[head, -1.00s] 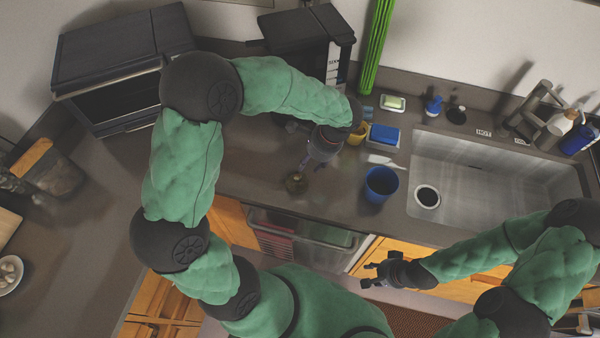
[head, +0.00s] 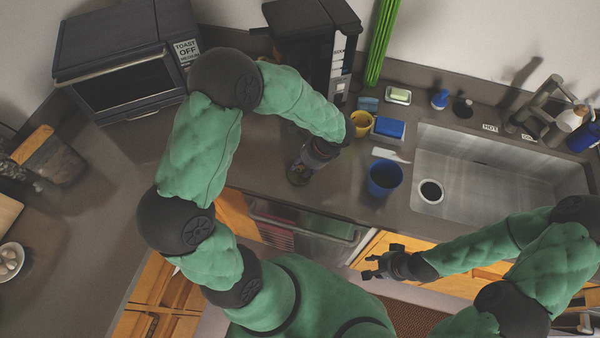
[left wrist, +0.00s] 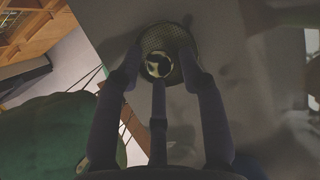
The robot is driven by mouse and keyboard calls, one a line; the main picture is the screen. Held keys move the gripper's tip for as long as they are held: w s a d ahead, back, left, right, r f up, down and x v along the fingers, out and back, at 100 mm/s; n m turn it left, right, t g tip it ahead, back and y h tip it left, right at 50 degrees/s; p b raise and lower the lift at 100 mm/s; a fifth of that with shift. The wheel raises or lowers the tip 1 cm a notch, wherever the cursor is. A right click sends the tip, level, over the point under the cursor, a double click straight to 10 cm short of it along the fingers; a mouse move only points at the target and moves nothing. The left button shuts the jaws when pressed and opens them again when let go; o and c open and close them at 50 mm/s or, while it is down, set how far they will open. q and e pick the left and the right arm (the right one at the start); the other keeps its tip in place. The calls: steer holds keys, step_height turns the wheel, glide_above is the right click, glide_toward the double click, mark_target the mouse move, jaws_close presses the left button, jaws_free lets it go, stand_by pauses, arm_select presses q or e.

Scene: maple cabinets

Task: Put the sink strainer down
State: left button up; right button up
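The sink strainer (left wrist: 163,38) shows in the left wrist view as a round, dark mesh disc with a pale round centre. My left gripper (left wrist: 159,62) has its three dark fingers around the strainer's rim, and it looks shut on it. In the head view my left gripper (head: 299,174) points down low over the counter (head: 255,165), left of the blue cup. It hides the strainer there, so I cannot tell whether the strainer touches the counter. My right gripper (head: 371,268) is empty, its fingers apart, in front of the cabinets.
A blue cup (head: 384,179) stands just right of my left gripper. Behind it are a yellow cup (head: 361,122), a blue box (head: 389,129) and a coffee machine (head: 318,45). The sink (head: 480,170) is at the right. Counter left of the gripper is clear.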

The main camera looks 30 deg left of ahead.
arm_select(q)
steer(key=shift+x, duration=1.3)
jaws_close()
steer(key=shift+r, duration=0.1)
